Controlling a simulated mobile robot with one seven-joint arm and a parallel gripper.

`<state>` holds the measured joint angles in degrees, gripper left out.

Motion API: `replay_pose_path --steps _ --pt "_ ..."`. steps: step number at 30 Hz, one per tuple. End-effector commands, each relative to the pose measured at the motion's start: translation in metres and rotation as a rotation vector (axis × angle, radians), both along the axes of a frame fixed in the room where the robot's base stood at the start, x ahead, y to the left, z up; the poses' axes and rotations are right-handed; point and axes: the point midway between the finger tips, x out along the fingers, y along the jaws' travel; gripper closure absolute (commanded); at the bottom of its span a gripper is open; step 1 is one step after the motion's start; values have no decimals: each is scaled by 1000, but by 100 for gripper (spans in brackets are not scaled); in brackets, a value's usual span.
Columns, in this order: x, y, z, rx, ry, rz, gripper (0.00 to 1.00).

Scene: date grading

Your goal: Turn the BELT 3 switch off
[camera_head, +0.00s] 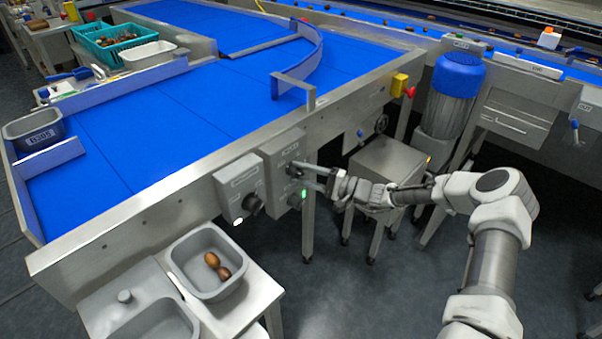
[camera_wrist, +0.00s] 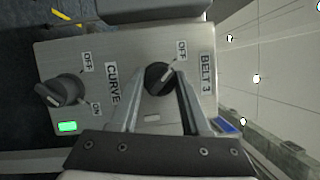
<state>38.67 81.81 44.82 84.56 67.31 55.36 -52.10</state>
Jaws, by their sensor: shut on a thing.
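A grey switch box carries two dark rotary knobs, labelled CURVE and BELT 3. My gripper (camera_head: 306,178) reaches the front of this box (camera_head: 282,162) from the right. In the wrist view, my gripper (camera_wrist: 160,85) has its two fingers closed around the BELT 3 knob (camera_wrist: 158,76). The knob's pale mark appears to point up and right, towards its OFF label (camera_wrist: 182,50). Its ON label is not visible. A small pale patch (camera_wrist: 152,118) below it shows no green. The CURVE knob (camera_wrist: 62,92) is beside it, with a lit green lamp (camera_wrist: 67,127).
Another box with a dark knob (camera_head: 252,203) sits just left. The blue conveyor (camera_head: 185,105) runs above. A steel stand (camera_head: 390,160) and a blue-topped motor (camera_head: 458,78) stand right of the boxes. A grey tub (camera_head: 207,286) holding dates stands at the lower left.

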Motion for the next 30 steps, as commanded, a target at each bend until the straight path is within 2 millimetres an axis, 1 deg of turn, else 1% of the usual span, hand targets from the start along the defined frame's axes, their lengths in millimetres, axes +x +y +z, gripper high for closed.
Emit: replay_pose_path --steps 14,15,19,20,27,30 --pt "0 -1 0 -11 -10 -2 100" --pt "0 -1 0 -11 -11 -1 48" --pt "0 0 0 -11 -10 -1 25" --pt "0 0 0 -10 -10 -1 24" --pt "0 0 0 -9 -9 -1 24" --pt "-1 -4 0 -9 -9 -2 24"
